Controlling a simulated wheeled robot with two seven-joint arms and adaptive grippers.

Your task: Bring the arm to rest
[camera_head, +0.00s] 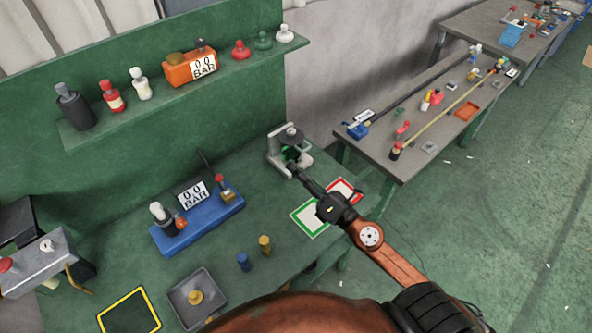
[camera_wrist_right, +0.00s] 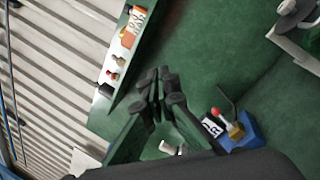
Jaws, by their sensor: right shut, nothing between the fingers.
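My right arm comes in from the lower right of the head view, with an orange link and a black wrist. My right gripper (camera_head: 292,167) is shut and empty. It points up and left over the green bench, close in front of a grey stand with a dark round part (camera_head: 291,137); I cannot tell whether they touch. In the right wrist view my gripper's dark fingers (camera_wrist_right: 160,82) are together with nothing between them. My left gripper is not in view.
The green bench holds a blue gauge unit (camera_head: 200,222), red and green framed mats, a grey tray (camera_head: 178,298) and small yellow and blue pieces. A shelf (camera_head: 130,122) with bottles and an orange gauge is behind. A grey table (camera_head: 385,160) stands right; floor beyond is mostly clear.

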